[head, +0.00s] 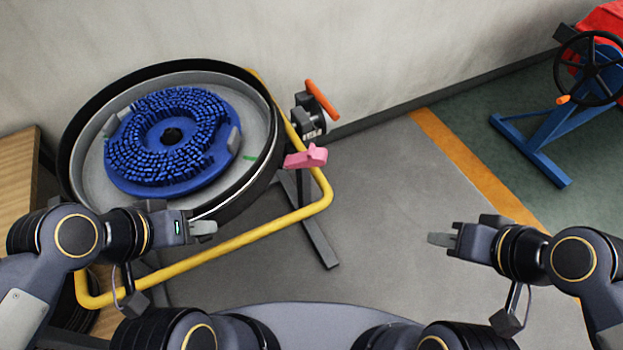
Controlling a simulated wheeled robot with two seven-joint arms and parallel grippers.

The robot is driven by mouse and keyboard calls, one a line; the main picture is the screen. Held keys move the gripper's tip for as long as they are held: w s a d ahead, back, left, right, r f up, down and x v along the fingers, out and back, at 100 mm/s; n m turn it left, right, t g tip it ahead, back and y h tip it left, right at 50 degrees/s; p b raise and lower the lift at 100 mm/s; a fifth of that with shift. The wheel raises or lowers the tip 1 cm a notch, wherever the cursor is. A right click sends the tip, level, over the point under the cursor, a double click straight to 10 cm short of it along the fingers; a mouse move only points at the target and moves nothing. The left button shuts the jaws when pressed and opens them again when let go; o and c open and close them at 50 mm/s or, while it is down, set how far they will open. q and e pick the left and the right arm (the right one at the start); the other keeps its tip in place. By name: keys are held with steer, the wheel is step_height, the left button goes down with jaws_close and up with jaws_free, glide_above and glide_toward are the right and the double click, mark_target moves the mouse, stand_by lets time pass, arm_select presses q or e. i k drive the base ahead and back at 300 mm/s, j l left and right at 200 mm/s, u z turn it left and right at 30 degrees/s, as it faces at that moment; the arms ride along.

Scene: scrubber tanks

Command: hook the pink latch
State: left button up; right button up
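The pink latch (306,157) sits at the right side of a round tank (270,165), beside the yellow tube frame. Whether it is hooked on anything cannot be told from here. My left gripper (208,229) is in front of the tank's near rim, to the left of and nearer than the latch, with nothing seen in it. Its fingers look close together, but their gap is not clear. My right gripper (436,239) hangs over the grey floor, to the right of and nearer than the latch, with nothing seen in it. Its finger gap is not clear either.
A blue round brush (200,150) lies in the tank. A yellow tube (250,235) runs around the tank's front and right. An orange-handled valve (320,100) stands behind the latch. A blue stand with a black handwheel (560,83) is at the far right. The middle floor is clear.

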mark_target(315, 157)
steer(key=k+u, duration=0.35)
steer(key=k+j+u, duration=0.15)
steer(key=u, duration=0.2)
steer(key=k+j+u, duration=0.35)
steer(key=i+l+u, duration=0.1)
steer(key=l+u, duration=0.6)
steer(key=u, duration=0.2)
steer(key=l+u, duration=0.4)
steer(key=k+l+u, duration=0.1)
steer(key=l+u, duration=0.2)
steer(key=u, duration=0.15)
steer(key=k+l, duration=0.1)
steer(key=l, duration=0.3)
steer(key=k+l, duration=0.15)
steer(key=l, duration=0.3)
steer(key=k+l, duration=0.1)
steer(key=l, duration=0.3)
steer(key=k+l, duration=0.15)
steer(key=l, duration=0.25)
steer(key=k+l, duration=0.1)
steer(key=l, duration=0.3)
steer(key=k+l, duration=0.15)
steer(key=l, duration=0.3)
steer(key=k+l, duration=0.1)
steer(key=l, duration=0.3)
